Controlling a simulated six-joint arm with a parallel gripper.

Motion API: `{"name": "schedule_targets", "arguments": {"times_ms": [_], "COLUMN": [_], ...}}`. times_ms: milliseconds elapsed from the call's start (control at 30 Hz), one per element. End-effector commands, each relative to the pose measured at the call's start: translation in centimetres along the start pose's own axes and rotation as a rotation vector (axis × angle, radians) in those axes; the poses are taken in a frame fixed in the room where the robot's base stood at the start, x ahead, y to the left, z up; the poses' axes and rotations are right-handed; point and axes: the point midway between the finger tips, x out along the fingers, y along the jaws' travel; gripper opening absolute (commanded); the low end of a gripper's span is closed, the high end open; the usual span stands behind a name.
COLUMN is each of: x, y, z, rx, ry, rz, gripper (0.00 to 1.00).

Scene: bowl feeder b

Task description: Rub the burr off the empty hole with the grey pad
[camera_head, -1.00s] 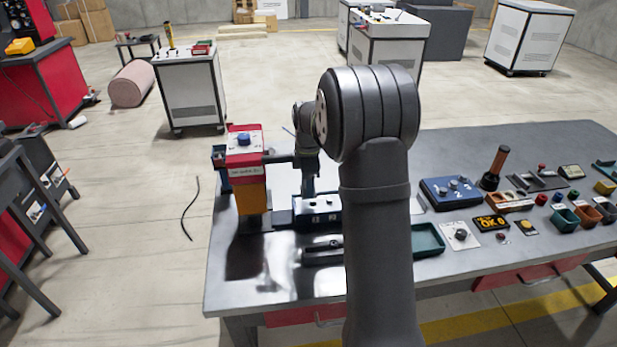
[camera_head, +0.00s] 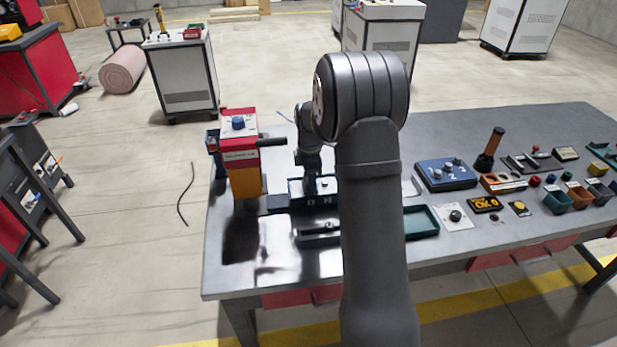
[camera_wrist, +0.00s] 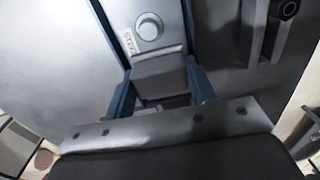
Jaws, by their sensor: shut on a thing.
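My gripper (camera_wrist: 160,72) is shut on a grey block between its two blue fingers, which I take to be the grey pad (camera_wrist: 160,84). Beyond the pad in the wrist view is a grey surface with a pale round feature (camera_wrist: 148,28) and a small printed label (camera_wrist: 129,41). I cannot tell whether that round feature is the empty hole, and I make out no burr. In the head view my gripper (camera_head: 312,185) points down at a dark blue fixture (camera_head: 279,203) with lettered or numbered faces. The pad's contact there is too small to tell.
A red and orange press-like station (camera_head: 241,156) with a blue knob stands just left of the fixture. A slotted grey block (camera_head: 312,234) lies in front, and a green tray (camera_head: 421,222) is right of my arm. A blue box with knobs (camera_head: 446,176) stands further right.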

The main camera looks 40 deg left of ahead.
Motion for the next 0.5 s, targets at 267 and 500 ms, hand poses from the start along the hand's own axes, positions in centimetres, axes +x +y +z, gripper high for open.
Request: {"name": "schedule_targets", "arguments": {"times_ms": [267, 500], "x": [0.1, 0.1], "y": [-0.1, -0.1], "z": [-1.6, 0.5], "rx": [0.002, 0.002], "ry": [0.000, 0.000], "rz": [-0.002, -0.003], "gripper": [0.24, 0.24]}}
